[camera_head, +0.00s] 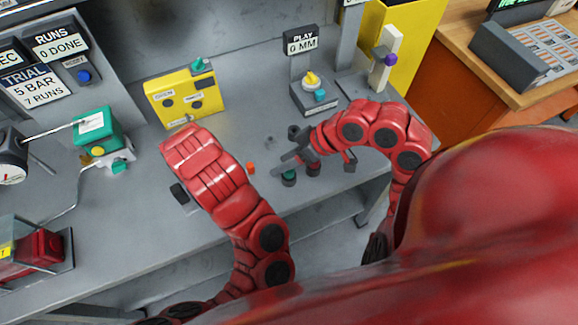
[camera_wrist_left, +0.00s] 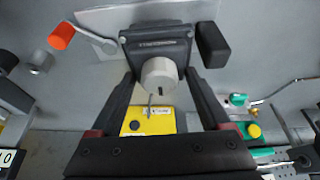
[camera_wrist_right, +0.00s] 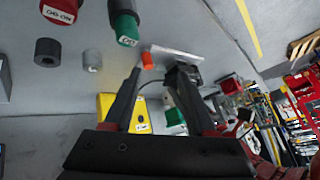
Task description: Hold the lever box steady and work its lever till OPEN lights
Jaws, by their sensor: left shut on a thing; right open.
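The lever box (camera_wrist_left: 155,45) is dark, with a grey round boss (camera_wrist_left: 160,76) on its face, a black block at one side and a lever ending in an orange knob (camera_wrist_left: 61,36). My left gripper (camera_wrist_left: 159,72) is shut on the box, one finger at each side. In the head view my left arm hides most of the box, but the orange knob (camera_head: 250,168) shows. My right gripper (camera_head: 284,162) is open and to the right of the knob. In the right wrist view the knob (camera_wrist_right: 147,61) appears between the fingertips, apparently beyond them. The yellow lamp box (camera_head: 183,98) stands behind; its two round lamps look dark.
Green (camera_wrist_right: 124,22) and red (camera_wrist_right: 60,10) labelled cylinders stand close to my right gripper, with a dark cylinder (camera_wrist_right: 48,52) nearby. A green-topped valve unit (camera_head: 97,127) is at the left. A dial stand (camera_head: 313,92) is at the back right. Bench between yellow box and dial stand is clear.

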